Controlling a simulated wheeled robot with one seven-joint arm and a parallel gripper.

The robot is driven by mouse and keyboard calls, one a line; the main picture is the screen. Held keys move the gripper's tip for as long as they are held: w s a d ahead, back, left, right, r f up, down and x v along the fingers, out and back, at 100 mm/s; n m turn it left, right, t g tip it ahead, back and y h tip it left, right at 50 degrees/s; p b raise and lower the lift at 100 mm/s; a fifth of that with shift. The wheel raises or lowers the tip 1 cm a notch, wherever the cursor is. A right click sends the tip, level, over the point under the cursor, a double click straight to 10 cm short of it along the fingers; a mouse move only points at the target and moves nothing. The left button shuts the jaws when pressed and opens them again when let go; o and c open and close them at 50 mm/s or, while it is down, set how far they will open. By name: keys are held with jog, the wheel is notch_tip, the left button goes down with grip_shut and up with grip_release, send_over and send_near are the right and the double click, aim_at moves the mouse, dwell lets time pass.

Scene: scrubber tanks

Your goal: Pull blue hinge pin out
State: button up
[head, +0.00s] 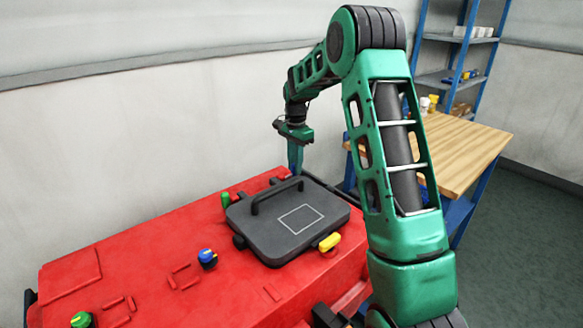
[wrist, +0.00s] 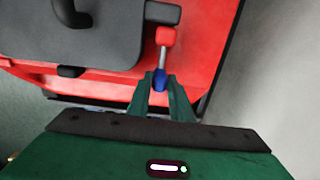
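The blue hinge pin (wrist: 160,79) shows its blue end between my fingertips in the wrist view. A bare silver shaft runs from it to a red block (wrist: 165,36) beside the back corner of the dark grey lid (wrist: 100,52). My gripper (wrist: 160,84) looks shut on the blue end, with a finger close against each side. In the head view my gripper (head: 295,166) points down at the far back corner of the lid (head: 325,212), which lies flat on the red tank top (head: 130,255). The pin cannot be told apart from the fingers there.
On the red top are a green knob (head: 226,200), a blue knob (head: 207,258), another green knob (head: 82,320) and a yellow latch (head: 329,242). The lid carries a raised black handle (head: 275,192). A white wall stands behind; a wooden table (head: 460,150) and blue shelf (head: 445,78) stand right.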

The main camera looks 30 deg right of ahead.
jog(key=shift+d, duration=0.15)
jog(key=shift+r, duration=0.15)
notch_tip(320, 180, up, 10)
jog(key=shift+w+r, duration=0.1)
jog(key=shift+r, duration=0.2)
dwell(0.6)
